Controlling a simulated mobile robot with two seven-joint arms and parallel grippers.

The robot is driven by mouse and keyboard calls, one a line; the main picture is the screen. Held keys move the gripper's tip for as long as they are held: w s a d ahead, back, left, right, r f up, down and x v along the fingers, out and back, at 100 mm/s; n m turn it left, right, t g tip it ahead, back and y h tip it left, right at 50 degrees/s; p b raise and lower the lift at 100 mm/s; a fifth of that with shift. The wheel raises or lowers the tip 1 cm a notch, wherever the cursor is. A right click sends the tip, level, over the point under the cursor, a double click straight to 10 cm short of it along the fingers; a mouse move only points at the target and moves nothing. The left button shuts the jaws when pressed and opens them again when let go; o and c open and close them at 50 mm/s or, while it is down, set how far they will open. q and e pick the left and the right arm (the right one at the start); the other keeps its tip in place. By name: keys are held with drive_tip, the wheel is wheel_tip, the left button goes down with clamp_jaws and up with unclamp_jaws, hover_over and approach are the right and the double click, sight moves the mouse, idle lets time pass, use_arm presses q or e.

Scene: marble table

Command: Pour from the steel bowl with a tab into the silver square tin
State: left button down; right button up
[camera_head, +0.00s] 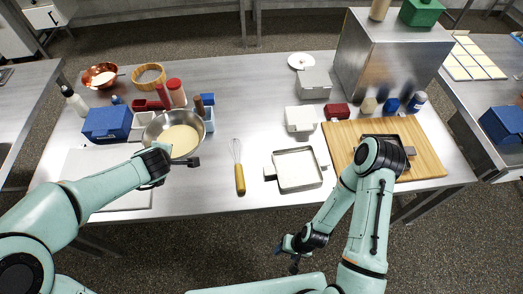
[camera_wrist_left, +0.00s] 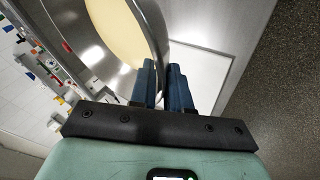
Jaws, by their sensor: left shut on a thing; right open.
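The steel bowl (camera_head: 158,126) holds a pale cream liquid (camera_head: 180,139) and is at the left of the head view. My left gripper (camera_head: 165,150) is shut on its near rim; the left wrist view shows the blue fingers (camera_wrist_left: 166,82) closed around the bowl's wall (camera_wrist_left: 157,35). I cannot tell how high the bowl is above the table. The silver square tin (camera_head: 298,188) lies flat and looks empty, right of the bowl, with a tab on each side. My right gripper (camera_head: 285,257) is open and empty, in front of the table's near edge.
A whisk (camera_head: 239,172) lies between bowl and tin. A wooden board (camera_head: 343,151) with a dark tray (camera_head: 408,139) is at right, partly behind my right arm. A blue box (camera_head: 107,123), copper bowl (camera_head: 100,75) and red-topped shakers (camera_head: 177,92) crowd the left.

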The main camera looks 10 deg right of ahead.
idle(0.4)
use_arm(q)
drive_tip(key=d+f+m+h, duration=0.1)
drive_tip(key=d, duration=0.1)
drive_tip(key=d+f+m+h, duration=0.1)
drive_tip(key=d+f+m, duration=0.1)
drive_tip(key=shift+s+d+f, duration=0.1)
drive_tip(key=shift+s+f, duration=0.1)
drive_tip(key=shift+f, duration=0.1)
idle(1.7)
use_arm(e)
drive_tip(key=c, duration=0.3)
